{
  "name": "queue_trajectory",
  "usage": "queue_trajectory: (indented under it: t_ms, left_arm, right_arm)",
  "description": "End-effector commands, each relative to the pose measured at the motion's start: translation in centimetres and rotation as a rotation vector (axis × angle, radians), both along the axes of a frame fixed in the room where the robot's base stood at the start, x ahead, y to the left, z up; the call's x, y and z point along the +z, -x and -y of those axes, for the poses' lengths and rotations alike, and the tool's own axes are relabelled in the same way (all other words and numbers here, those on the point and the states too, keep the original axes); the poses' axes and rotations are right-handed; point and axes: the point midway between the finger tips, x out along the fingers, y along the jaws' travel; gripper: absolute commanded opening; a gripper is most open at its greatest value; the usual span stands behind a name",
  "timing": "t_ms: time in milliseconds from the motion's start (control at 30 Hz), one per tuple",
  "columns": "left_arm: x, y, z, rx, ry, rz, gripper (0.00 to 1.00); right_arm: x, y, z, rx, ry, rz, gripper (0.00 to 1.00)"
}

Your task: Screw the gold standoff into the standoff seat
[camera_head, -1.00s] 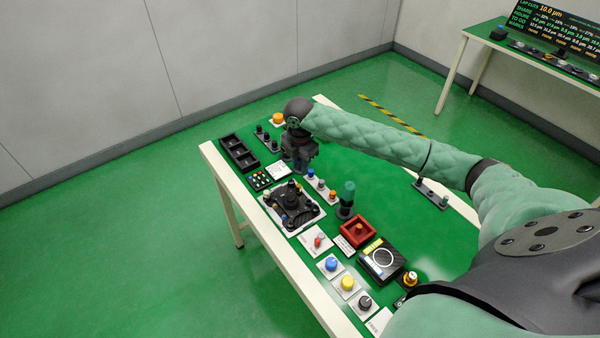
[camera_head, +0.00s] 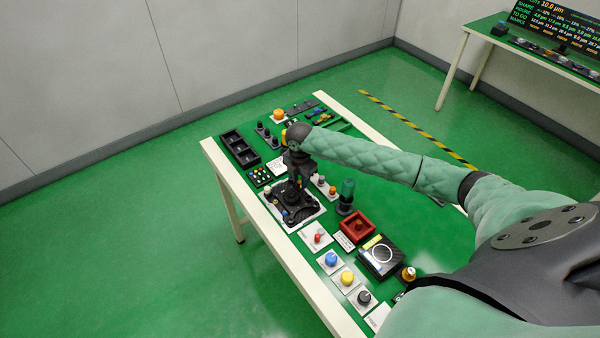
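My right arm reaches in from the right, and its dark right gripper (camera_head: 297,184) points down over the black fixture (camera_head: 306,212) on its white plate. The gripper covers the middle and back of this fixture, where a black post stands. I cannot tell whether the fingers touch the post or stay above it, or whether they are open or shut. I cannot pick out the gold standoff or the standoff seat with certainty; they are too small or hidden behind the gripper. My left gripper is not in view.
Around it on the green table stand a black compartment tray (camera_head: 239,151), a button pad (camera_head: 260,176), a green-topped post (camera_head: 347,192), a red tray (camera_head: 371,228), a black box (camera_head: 393,262) and blue (camera_head: 331,259) and yellow (camera_head: 347,279) knobs. The table's right part is fairly clear.

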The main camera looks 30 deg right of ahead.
Motion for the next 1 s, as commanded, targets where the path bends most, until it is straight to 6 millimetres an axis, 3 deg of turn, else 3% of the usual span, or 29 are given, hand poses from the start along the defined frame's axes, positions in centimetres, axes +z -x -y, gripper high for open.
queue_trajectory:
  t_ms: [267, 433, 1000]
  left_arm:
    - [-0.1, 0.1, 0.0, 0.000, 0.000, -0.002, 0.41]
    - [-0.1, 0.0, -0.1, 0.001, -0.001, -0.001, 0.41]
    - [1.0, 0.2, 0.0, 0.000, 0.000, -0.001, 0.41]
  right_arm:
    - [-0.2, 0.0, 0.0, 0.000, 0.000, 0.000, 0.26]
    - [-0.2, 0.0, 0.0, 0.000, 0.000, 0.000, 0.00]
    - [-0.1, 0.1, 0.0, -0.072, 0.000, -0.001, 0.00]
